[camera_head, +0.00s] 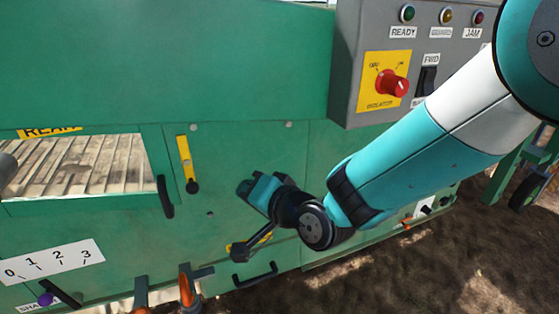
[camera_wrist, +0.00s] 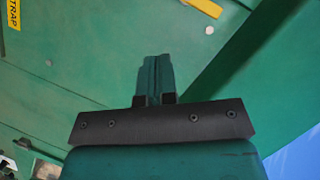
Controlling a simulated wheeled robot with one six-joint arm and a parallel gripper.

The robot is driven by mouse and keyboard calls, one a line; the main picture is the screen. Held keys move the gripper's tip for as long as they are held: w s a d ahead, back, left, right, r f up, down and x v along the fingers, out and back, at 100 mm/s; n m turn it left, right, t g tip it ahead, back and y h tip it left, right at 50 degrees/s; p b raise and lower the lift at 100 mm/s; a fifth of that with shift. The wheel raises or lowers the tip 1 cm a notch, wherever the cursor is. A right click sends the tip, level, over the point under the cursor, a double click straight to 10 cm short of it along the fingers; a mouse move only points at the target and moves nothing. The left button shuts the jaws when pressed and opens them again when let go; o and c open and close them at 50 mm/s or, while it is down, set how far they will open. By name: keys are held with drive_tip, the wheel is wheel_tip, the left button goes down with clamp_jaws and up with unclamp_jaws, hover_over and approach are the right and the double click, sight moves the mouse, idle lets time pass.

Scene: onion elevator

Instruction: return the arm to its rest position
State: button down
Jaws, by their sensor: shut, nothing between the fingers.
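My arm reaches in from the upper right of the head view, with teal and white links. My gripper (camera_head: 246,188) is at its end, in front of the green machine panel (camera_head: 225,225). In the wrist view my gripper (camera_wrist: 155,62) shows its two teal fingers together, with nothing between them. They point at green panelling. I cannot tell how far the fingertips are from it.
A grey control box (camera_head: 352,95) with a red isolator knob (camera_head: 392,84) and lamps stands behind the arm. A yellow handle (camera_head: 186,160), orange clamps (camera_head: 187,290) and a black handle (camera_head: 255,276) are on the panel. Dirt ground (camera_head: 440,275) is open at lower right.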

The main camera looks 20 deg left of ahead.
drive_tip(key=s+d+r+n+g+h, duration=0.1)
drive_tip(key=d+r+h, duration=0.15)
drive_tip(key=d, duration=0.45)
drive_tip(key=s+d+r+n+g+h, duration=0.1)
drive_tip(key=d+r+n+g, duration=0.15)
drive_tip(key=d, duration=0.45)
drive_tip(key=s+d+r+n+g+h, duration=0.3)
drive_tip(key=s+d+g+h, duration=0.15)
drive_tip(key=s+d, duration=1.25)
wheel_tip(320, 180, up, 31)
drive_tip(key=d+p, duration=0.1)
drive_tip(key=p, duration=3)
drive_tip(key=shift+w+d+h, duration=0.2)
drive_tip(key=shift+w+h, duration=0.15)
drive_tip(key=shift+h, duration=0.05)
drive_tip(key=shift+a, duration=0.1)
